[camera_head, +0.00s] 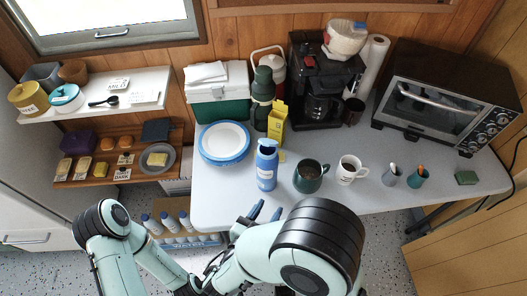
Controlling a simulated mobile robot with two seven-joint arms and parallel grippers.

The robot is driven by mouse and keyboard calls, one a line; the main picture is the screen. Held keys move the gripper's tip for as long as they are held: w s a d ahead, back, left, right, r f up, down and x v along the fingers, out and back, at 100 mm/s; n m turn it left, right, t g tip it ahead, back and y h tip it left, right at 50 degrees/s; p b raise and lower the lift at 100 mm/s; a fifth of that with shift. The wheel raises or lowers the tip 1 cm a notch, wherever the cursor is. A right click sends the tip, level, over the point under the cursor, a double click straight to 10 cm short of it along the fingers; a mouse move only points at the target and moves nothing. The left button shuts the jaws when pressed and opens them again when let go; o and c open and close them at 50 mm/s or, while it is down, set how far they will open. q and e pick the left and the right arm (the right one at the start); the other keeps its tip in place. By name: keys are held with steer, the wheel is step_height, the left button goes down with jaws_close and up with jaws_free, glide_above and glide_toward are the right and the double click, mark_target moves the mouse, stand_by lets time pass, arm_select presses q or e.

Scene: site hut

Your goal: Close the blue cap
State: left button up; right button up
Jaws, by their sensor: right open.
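A blue bottle (266,172) with a pale label stands upright near the front edge of the table. Its blue cap (267,144) is at the top; at this size I cannot tell whether it is fully closed. My right gripper (266,211) is at the table's front edge, just below the bottle in the picture, with its blue fingertips apart and nothing between them. It appears clear of the bottle. My left arm is at the lower left, and its gripper does not show.
A dark green mug (310,177) and a white mug (347,169) stand right of the bottle on the table (225,200). Blue-rimmed plates (224,142) and a yellow box (278,122) are behind it. A coffee maker (322,80) and toaster oven (440,100) stand farther back.

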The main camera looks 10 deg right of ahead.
steer(key=a+r+n+t+y, duration=0.1)
steer(key=a+r+t, duration=0.35)
steer(key=r, duration=0.45)
arm_select(q)
steer(key=r+p, duration=0.1)
steer(key=w+r+p, duration=0.1)
steer(key=r, duration=0.1)
arm_select(e)
glide_toward(268, 143)
steer(key=r+x, duration=0.1)
steer(key=x, duration=0.5)
steer(key=shift+a, duration=0.1)
